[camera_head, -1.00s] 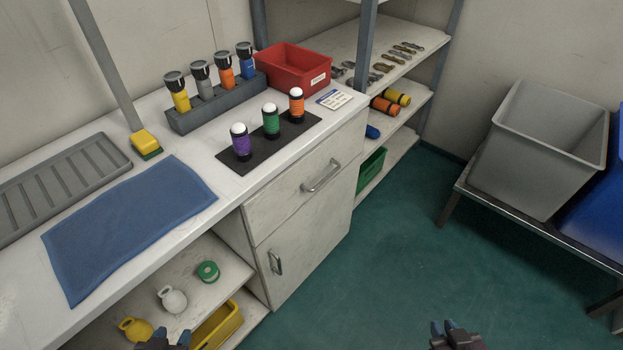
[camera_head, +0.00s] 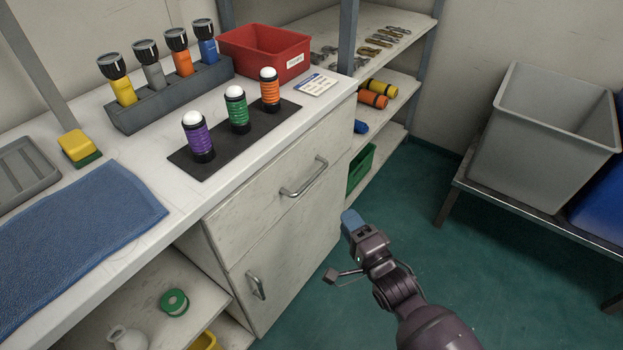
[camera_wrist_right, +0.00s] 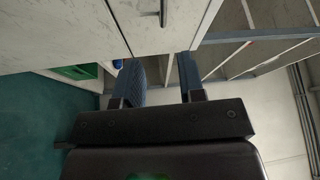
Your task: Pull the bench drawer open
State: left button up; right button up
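The bench drawer (camera_head: 262,196) is the upper front of the white cabinet under the worktop, and it looks shut. Its metal bar handle (camera_head: 304,178) is on the drawer front; in the right wrist view a handle (camera_wrist_right: 163,13) shows at the top, beyond the fingertips. My right gripper (camera_head: 352,226) is in front of the cabinet, to the right of and below the drawer handle, apart from it. In the right wrist view its two blue fingers (camera_wrist_right: 160,75) stand apart with nothing between them. My left gripper is not in view.
A cupboard door with its own handle (camera_head: 256,285) is below the drawer. Three canisters stand on a black mat (camera_head: 186,164) above. A grey bin (camera_head: 545,140) stands on a low rack at right. Green floor is clear between.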

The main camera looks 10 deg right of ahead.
aim_at(313, 176)
jog(key=shift+m+y, duration=0.6)
jog(key=shift+m, duration=0.2)
jog(key=shift+a+b+x, duration=0.2)
jog(key=shift+b+x, duration=0.6)
jog(key=shift+x, duration=2.85)
jog(key=shift+a+b+x, duration=0.15)
jog(key=shift+b+x, duration=0.6)
jog(key=shift+x, duration=2.95)
jog(key=shift+s, duration=0.2)
jog(key=shift+f, duration=0.1)
grip_shut()
